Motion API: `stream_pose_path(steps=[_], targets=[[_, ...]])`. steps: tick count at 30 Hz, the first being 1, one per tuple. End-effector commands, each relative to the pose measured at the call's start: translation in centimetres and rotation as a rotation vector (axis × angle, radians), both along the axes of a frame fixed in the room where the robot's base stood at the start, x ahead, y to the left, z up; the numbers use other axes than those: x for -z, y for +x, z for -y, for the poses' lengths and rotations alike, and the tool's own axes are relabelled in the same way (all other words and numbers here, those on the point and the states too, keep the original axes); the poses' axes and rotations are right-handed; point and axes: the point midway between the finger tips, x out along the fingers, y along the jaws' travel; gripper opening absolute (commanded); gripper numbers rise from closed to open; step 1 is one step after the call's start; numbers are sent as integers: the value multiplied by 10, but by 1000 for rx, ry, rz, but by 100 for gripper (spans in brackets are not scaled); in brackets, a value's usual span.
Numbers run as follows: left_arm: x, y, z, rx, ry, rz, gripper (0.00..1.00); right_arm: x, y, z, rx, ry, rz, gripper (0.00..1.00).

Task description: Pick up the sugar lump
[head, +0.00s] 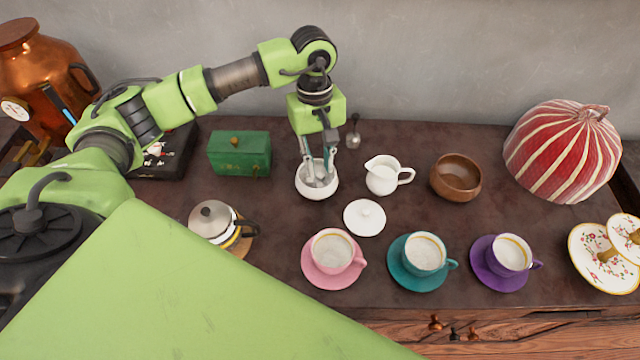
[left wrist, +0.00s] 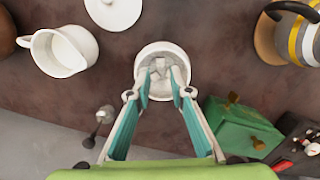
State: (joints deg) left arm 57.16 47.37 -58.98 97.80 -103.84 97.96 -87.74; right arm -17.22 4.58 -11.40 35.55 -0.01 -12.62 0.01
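The white sugar bowl (head: 317,190) stands in the middle of the dark tabletop, and its rim also shows in the left wrist view (left wrist: 161,48). Several whitish sugar lumps (left wrist: 158,67) lie inside it. My left gripper (head: 318,177) points down over the bowl with its fingertips within the rim. In the left wrist view the two teal-padded fingers (left wrist: 159,92) stand apart, with a gap between their tips and lumps just beyond. I see no lump clearly held. My right gripper is in neither view.
A white creamer (head: 382,177) and a white lid (head: 364,218) sit close right of the bowl. Cups on pink, teal and purple saucers line the front. A wooden bowl (head: 456,177) stands right.

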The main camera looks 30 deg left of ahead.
Motion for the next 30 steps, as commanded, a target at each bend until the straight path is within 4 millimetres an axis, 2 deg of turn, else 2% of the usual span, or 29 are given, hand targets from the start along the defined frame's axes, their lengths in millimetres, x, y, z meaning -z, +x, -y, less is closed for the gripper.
stream_pose_path(steps=[5, 10, 15, 23, 24, 26, 30], targets=[[11, -1, 1, 0, -1, -1, 20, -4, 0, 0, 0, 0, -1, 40], [36, -3, 0, 0, -1, -3, 20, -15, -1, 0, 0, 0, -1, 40], [55, -4, 2, 1, -2, -1, 20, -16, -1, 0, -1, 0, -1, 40], [58, -4, 3, 2, -2, 1, 20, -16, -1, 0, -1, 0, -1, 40], [58, -4, 3, 2, -2, 1, 12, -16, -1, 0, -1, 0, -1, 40], [58, -4, 3, 2, -2, 1, 5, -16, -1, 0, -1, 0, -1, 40], [58, -4, 3, 1, -2, 1, 5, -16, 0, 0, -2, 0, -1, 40]])
